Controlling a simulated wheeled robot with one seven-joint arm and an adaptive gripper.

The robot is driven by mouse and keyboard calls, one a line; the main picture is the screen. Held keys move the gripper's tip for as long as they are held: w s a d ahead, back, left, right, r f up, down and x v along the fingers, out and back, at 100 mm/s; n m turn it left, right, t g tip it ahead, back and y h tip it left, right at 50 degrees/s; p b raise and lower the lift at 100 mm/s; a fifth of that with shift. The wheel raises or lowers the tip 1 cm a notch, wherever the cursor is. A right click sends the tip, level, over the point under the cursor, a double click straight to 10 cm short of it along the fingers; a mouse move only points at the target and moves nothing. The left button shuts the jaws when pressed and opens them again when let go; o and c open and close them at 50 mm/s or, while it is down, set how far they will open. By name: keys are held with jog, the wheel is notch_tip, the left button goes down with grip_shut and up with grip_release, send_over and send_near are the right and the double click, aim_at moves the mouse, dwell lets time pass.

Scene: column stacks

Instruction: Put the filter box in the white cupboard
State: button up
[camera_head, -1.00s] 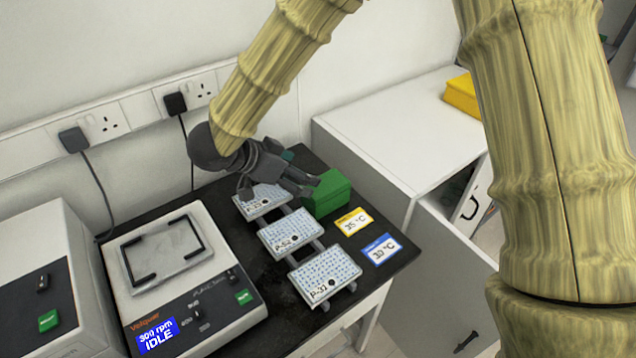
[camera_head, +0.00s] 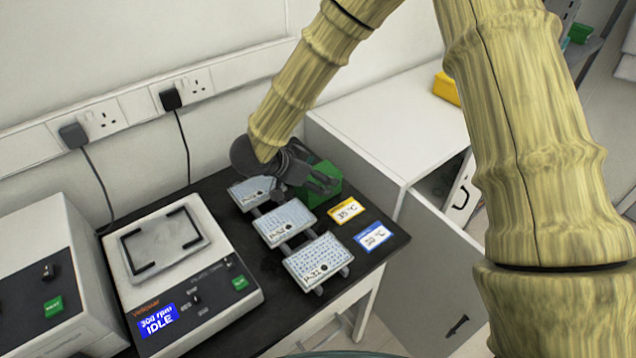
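A green box (camera_head: 318,192), which I take to be the filter box though no label is legible, sits on the black bench top behind the plates. My gripper (camera_head: 318,183) is at the green box, with dark fingers overlapping its near left side. I cannot tell whether the fingers are closed on it or only beside it. The white cupboard (camera_head: 385,115) stands right of the bench. A dark gap shows at its right front, beside a white panel with a black handle. Most of its inside is hidden.
Three labelled well plates (camera_head: 284,222) stand in a row on the bench, with yellow (camera_head: 346,210) and blue (camera_head: 374,237) temperature cards beside them. A shaker (camera_head: 180,260) reading IDLE stands left. A yellow box (camera_head: 446,88) rests on the cupboard top, otherwise clear. My arm crosses the right side.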

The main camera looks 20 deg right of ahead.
jog(key=shift+w+d+f, duration=0.1)
jog(key=shift+d+f, duration=0.05)
jog(key=shift+d, duration=0.05)
jog(key=shift+s+r, duration=0.2)
jog(key=shift+w+f, duration=0.1)
jog(key=c, duration=1.3)
jog(key=shift+o, duration=0.2)
